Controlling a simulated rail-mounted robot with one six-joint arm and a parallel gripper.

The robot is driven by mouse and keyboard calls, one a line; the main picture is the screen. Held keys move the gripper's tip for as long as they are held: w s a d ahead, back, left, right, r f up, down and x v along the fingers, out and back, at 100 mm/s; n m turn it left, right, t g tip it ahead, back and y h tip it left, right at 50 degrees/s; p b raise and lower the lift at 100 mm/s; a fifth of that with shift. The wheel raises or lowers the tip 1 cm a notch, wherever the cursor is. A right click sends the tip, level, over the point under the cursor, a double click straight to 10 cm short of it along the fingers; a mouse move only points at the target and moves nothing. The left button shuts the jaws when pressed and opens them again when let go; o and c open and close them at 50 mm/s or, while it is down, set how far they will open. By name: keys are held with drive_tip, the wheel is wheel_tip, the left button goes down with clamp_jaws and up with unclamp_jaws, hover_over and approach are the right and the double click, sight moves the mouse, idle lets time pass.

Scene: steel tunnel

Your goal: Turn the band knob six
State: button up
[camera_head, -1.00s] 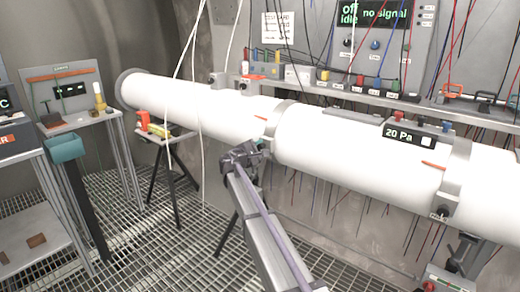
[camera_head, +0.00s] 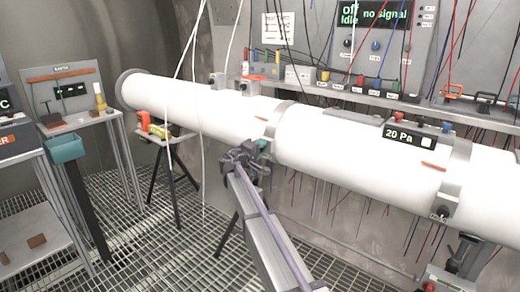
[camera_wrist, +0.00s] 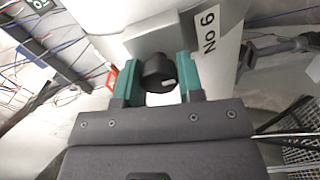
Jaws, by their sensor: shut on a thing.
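Band knob six (camera_wrist: 160,72) is a round black knob with a pale mark, on a grey block (camera_wrist: 155,32) beside a white "No 6" label (camera_wrist: 207,28). My gripper (camera_wrist: 161,78) has one green finger on each side of the knob and is shut on it. In the head view my gripper (camera_head: 250,157) is at the underside of the white tube (camera_head: 340,152), by a grey metal band (camera_head: 273,122). The knob itself is hidden there.
Another band (camera_head: 455,180) with a black knob (camera_head: 442,212) is farther right on the tube. Loose wires hang behind the tube. A tripod (camera_head: 175,185) and a bench (camera_head: 85,118) stand at left. Open grating floor lies in front.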

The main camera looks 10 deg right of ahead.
idle(0.3)
drive_tip(key=o, duration=0.9)
drive_tip(key=shift+a, duration=0.1)
drive_tip(key=v, duration=1)
drive_tip(key=shift+s+a, duration=0.2)
drive_tip(key=shift+s, duration=0.05)
